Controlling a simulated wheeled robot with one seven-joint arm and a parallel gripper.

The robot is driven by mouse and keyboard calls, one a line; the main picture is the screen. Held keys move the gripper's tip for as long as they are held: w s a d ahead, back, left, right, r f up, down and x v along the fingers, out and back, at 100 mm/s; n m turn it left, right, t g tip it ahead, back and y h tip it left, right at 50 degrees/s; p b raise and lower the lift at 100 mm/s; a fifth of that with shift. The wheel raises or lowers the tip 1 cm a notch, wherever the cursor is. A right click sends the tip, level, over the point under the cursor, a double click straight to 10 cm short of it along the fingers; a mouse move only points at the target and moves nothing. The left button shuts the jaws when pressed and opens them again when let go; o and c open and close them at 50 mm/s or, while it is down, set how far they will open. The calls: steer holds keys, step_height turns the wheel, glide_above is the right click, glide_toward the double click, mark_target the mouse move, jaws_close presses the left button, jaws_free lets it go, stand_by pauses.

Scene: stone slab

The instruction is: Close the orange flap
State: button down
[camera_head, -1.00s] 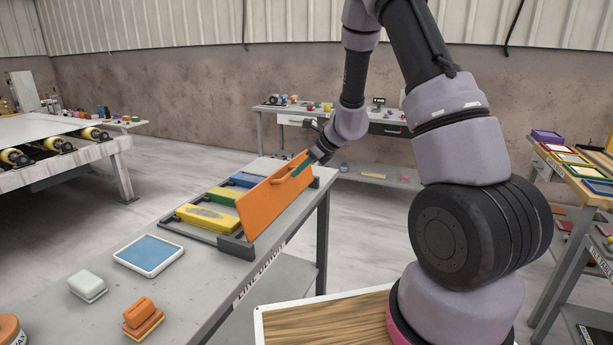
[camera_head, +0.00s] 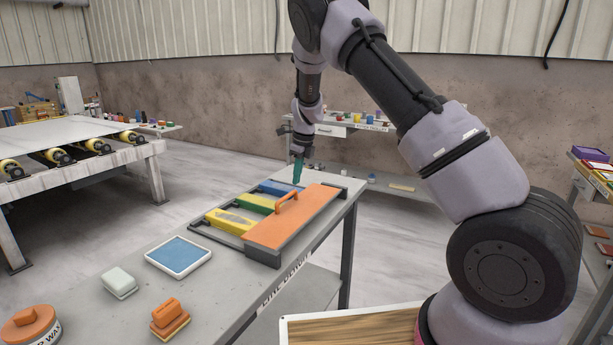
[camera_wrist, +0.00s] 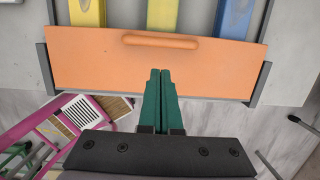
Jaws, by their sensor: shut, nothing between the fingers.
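The orange flap (camera_head: 295,217) lies down flat over the near side of the dark rack on the grey bench, its raised handle (camera_head: 287,200) on top toward the rack's slots. In the wrist view the flap (camera_wrist: 90,65) spans the width of the frame, with its handle (camera_wrist: 160,41) at the upper edge. My gripper (camera_head: 298,172) is above the far end of the rack in the head view, its green fingers pressed together and empty. In the wrist view the fingers (camera_wrist: 160,75) overlap the flap below the handle; I cannot tell whether they touch it.
A blue-topped tray (camera_head: 180,256), a pale block (camera_head: 119,282) and an orange-handled block (camera_head: 168,318) stand nearer on the bench. Space above the flap is clear.

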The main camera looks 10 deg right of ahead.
mark_target(284, 205)
steer(key=w+a+f+g+h, duration=0.1)
steer(key=w+a+f+h, duration=0.1)
steer(key=shift+w+a+f+g, duration=0.1)
steer(key=shift+a+f+g, duration=0.25)
steer(key=shift+a+g, duration=0.05)
steer(key=shift+w+a+f, duration=0.3)
steer(key=shift+a+f, duration=0.15)
steer(key=shift+f, duration=0.2)
steer(key=shift+w+a+f, duration=0.25)
steer(key=shift+a+f, duration=0.15)
steer(key=shift+f, duration=0.2)
